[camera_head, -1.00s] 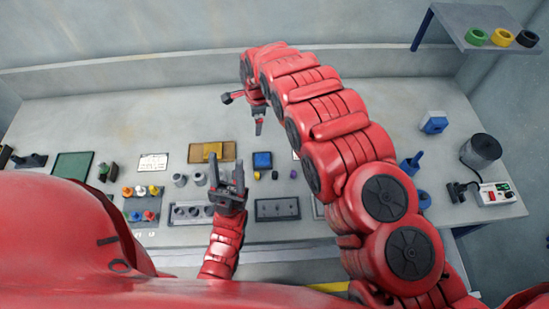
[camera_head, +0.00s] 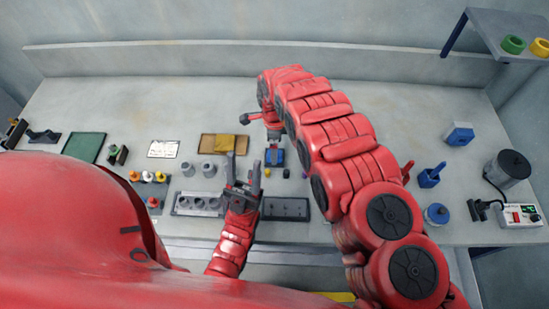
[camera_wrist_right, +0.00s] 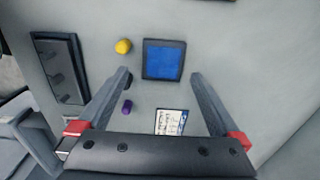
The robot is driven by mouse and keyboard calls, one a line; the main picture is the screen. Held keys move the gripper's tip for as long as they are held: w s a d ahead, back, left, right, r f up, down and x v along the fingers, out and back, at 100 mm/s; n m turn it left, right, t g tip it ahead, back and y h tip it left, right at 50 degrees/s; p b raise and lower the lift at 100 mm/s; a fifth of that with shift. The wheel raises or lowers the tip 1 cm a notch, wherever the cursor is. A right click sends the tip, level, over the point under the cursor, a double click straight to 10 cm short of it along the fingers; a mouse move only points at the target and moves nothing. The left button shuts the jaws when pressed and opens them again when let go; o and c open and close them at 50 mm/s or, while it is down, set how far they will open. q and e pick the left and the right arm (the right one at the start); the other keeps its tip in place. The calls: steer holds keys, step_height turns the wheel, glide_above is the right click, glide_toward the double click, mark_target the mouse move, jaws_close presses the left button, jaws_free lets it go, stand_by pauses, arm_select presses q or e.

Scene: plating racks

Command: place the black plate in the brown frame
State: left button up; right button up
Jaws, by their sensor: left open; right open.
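A brown rectangular frame (camera_head: 210,143) lies flat at mid-table, with a yellowish-brown piece (camera_head: 225,143) on its right part. I cannot tell for certain which thing is the black plate; a dark grey plate with holes (camera_head: 287,209) lies near the front edge. My left gripper (camera_head: 243,167) is open and empty, fingers up, in front of the frame's right end. My right gripper (camera_head: 274,150) is open, over a blue pad in a black border; the right wrist view shows that pad (camera_wrist_right: 163,61) ahead, between the spread fingers (camera_wrist_right: 160,75).
A grey rack with cylinders (camera_head: 198,204), two loose grey cylinders (camera_head: 198,169), a white card (camera_head: 163,149) and a green board (camera_head: 84,147) lie to the left. A blue box (camera_head: 459,134) and a dark round canister (camera_head: 507,169) stand right. The table's back is clear.

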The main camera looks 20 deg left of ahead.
steer(key=f+b, duration=0.1)
steer(key=f, duration=0.1)
steer(key=f+b, duration=0.1)
steer(key=f, duration=0.2)
steer(key=shift+w+f, duration=0.2)
steer(key=shift+f, duration=0.05)
steer(key=shift+a+r, duration=0.1)
steer(key=shift+c, duration=0.2)
steer(key=shift+c, duration=1.2)
steer(key=shift+r, duration=0.1)
jaws_close()
